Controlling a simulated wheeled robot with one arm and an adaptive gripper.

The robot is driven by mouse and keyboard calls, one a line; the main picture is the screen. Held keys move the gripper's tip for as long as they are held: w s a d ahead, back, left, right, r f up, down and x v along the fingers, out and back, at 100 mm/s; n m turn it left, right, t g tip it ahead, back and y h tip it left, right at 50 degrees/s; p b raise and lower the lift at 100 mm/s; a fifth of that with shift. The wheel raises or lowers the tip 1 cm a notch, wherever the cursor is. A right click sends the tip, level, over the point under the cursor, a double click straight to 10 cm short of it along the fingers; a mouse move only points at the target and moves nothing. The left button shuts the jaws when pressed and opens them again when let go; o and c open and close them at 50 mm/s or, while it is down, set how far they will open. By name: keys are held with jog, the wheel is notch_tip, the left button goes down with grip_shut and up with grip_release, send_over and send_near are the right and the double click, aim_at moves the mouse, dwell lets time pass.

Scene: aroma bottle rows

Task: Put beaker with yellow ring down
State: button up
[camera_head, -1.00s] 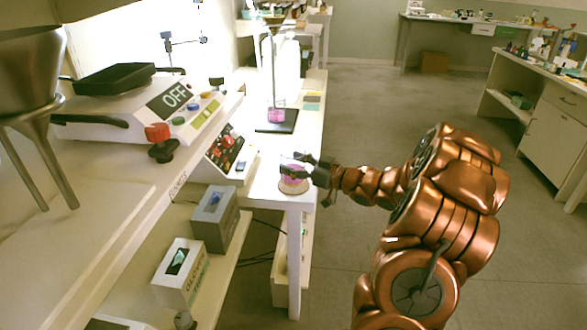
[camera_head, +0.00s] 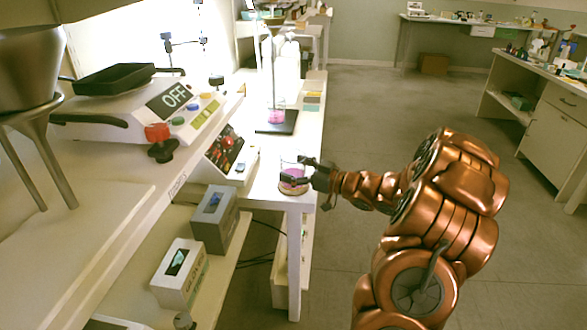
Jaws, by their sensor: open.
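A clear beaker with pink-purple liquid (camera_head: 291,186) stands at the near end of the white bench, on a round tan mat (camera_head: 287,192). My gripper (camera_head: 298,172) is at the beaker from the right, with its dark fingers around or right beside the glass. The gripper is open. The fingers hide part of the beaker, and I cannot make out a yellow ring on it at this size.
A stand with a dark base (camera_head: 276,122) holds a glass vessel with pink liquid farther back on the bench. A control box with red buttons (camera_head: 229,152) is left of the beaker. Grey and white boxes (camera_head: 214,216) sit on a lower shelf. The floor at right is clear.

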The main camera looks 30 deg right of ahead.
jog(key=shift+r, duration=0.15)
jog(key=shift+s, duration=0.15)
jog(key=p+v, duration=0.1)
jog(key=v, duration=1)
jog(key=shift+s+d, duration=0.2)
jog(key=shift+s, duration=0.15)
